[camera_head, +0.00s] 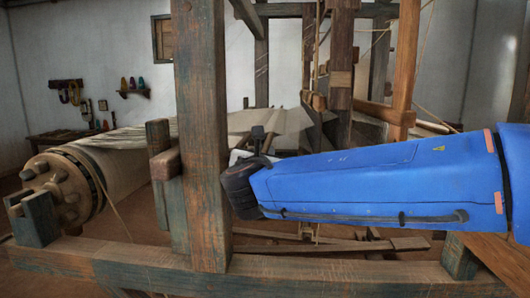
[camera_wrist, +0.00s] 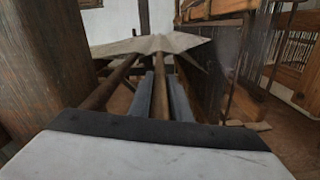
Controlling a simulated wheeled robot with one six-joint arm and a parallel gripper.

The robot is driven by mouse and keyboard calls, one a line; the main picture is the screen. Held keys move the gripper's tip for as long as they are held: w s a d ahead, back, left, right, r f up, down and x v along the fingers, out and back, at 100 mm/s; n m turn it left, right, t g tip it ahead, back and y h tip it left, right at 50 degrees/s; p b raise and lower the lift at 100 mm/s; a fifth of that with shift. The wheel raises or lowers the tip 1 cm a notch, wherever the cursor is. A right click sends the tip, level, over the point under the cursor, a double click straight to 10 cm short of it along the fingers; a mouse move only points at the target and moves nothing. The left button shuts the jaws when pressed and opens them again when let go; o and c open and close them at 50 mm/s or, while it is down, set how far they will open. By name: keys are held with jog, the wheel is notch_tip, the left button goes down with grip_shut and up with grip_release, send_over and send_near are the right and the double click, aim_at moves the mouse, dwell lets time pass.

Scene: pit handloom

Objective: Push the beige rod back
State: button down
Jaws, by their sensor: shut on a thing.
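The beige rod (camera_wrist: 159,63) runs away from me between my gripper's fingers in the wrist view, toward the pale cloth or warp (camera_wrist: 150,44). My gripper (camera_wrist: 159,82) has its two grey fingers shut on the rod, one on each side. In the head view my blue arm reaches in from the right. The fingers and the held part of the rod cannot be made out there, behind my wrist.
A thick wooden post (camera_head: 202,135) stands beside my wrist, and shows at the left of the wrist view (camera_wrist: 40,70). A darker rod (camera_wrist: 112,82) lies left of my fingers. The cloth roller (camera_head: 70,187) is at left. A low beam (camera_head: 330,277) crosses the front.

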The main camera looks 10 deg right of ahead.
jog(key=shift+w+a, duration=0.2)
jog(key=shift+a, duration=0.55)
jog(key=shift+w+a, duration=0.2)
jog(key=shift+a, duration=0.55)
jog(key=c, duration=1.6)
grip_release()
jog(key=shift+a, duration=0.1)
jog(key=shift+c, duration=0.2)
